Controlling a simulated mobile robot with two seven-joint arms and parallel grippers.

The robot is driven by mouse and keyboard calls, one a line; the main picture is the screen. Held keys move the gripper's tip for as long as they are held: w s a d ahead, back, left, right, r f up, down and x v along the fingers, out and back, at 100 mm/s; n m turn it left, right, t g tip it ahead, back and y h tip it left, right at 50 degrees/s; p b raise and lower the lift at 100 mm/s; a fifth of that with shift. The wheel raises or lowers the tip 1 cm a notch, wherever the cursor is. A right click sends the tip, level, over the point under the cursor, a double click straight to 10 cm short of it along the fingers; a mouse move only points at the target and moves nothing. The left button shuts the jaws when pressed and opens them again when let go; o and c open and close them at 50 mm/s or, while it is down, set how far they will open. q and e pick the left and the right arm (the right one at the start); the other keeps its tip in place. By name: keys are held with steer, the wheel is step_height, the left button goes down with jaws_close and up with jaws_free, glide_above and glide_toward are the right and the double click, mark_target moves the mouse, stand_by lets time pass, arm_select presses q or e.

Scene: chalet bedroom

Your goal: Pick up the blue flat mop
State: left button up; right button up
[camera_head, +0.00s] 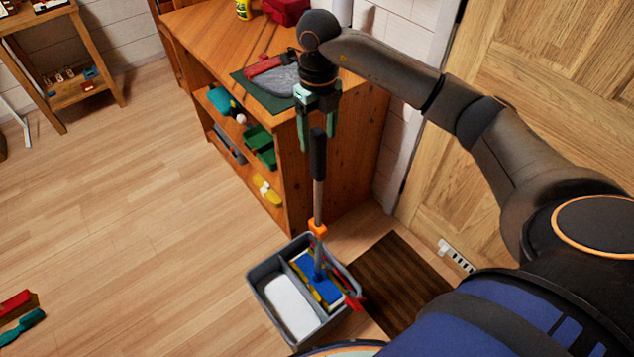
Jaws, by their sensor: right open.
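The blue flat mop (317,195) stands upright with its head in a grey two-part bucket (258,294) on the floor. It has a black grip on top, a grey pole, an orange collar and a blue head with yellow edges. My right gripper (317,132) points down at the black grip, with its green-tipped fingers apart. The top of the grip shows between or just in front of the fingers; I cannot tell whether they touch it. My left gripper is not in view.
A wooden cabinet (350,160) with filled shelves stands close behind the mop. A wooden door (535,90) and a brown mat (400,280) lie to the right. A red-and-teal brush (22,320) lies at lower left. The floor (130,200) on the left is clear.

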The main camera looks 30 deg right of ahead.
mark_target(318, 156)
steer(key=f, duration=0.6)
steer(key=shift+s+a+f+p, duration=0.2)
steer(key=shift+f+p, duration=0.1)
steer(key=shift+f, duration=0.1)
jaws_close()
steer(key=shift+w+r, duration=0.1)
steer(key=shift+r, duration=0.05)
stand_by(0.9)
